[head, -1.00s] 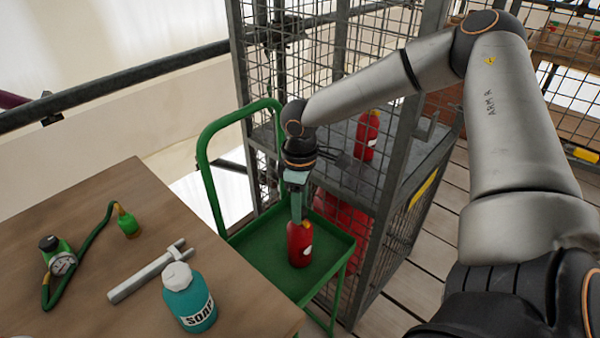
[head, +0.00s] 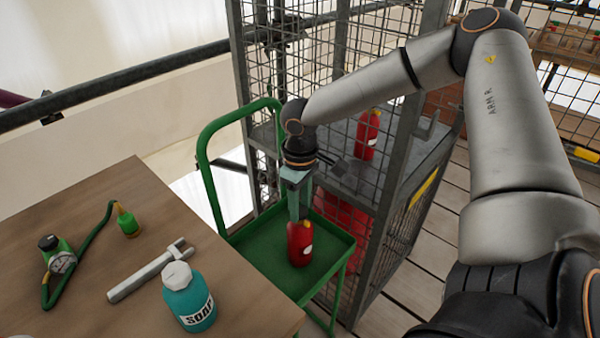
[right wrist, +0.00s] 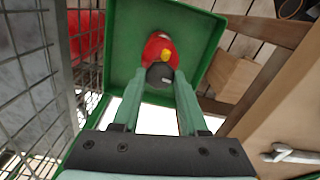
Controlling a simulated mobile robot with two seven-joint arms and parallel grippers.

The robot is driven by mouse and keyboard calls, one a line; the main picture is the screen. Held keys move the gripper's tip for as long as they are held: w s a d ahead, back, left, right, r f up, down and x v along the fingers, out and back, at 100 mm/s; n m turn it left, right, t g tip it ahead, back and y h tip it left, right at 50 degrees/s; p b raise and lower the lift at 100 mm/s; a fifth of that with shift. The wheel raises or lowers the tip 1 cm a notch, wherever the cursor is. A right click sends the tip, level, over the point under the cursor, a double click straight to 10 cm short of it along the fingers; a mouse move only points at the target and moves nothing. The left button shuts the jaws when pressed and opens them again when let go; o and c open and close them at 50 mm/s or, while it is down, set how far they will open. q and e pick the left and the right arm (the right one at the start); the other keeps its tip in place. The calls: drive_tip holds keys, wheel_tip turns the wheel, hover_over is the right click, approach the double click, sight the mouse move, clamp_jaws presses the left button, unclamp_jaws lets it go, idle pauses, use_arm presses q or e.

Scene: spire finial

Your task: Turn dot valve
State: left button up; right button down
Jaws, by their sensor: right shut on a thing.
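A small red cylinder (head: 299,246) with a pale round spot on its side stands upright on the green trolley (head: 262,262). Its dark valve knob (right wrist: 160,74) shows in the right wrist view, with a yellow part (right wrist: 165,57) beside it on the cylinder's top. My right gripper (head: 297,216) points down over the cylinder. Its pale green fingers are shut on the valve knob, one fingertip on each side, also in the right wrist view (right wrist: 160,78). In the head view the fingers hide most of the knob. My left gripper is not in view.
A wire mesh cage (head: 340,40) stands close behind and right of the trolley, with another red cylinder (head: 367,135) on its shelf. The wooden table (head: 120,220) at left holds a gauge with hose (head: 62,262), a wrench (head: 150,272) and a soap bottle (head: 189,300).

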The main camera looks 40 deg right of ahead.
sight(300, 210)
drive_tip(key=shift+c, duration=2.2)
unclamp_jaws()
wheel_tip(300, 210, up, 13)
drive_tip(key=p, duration=0.2)
drive_tip(key=shift+f, duration=0.2)
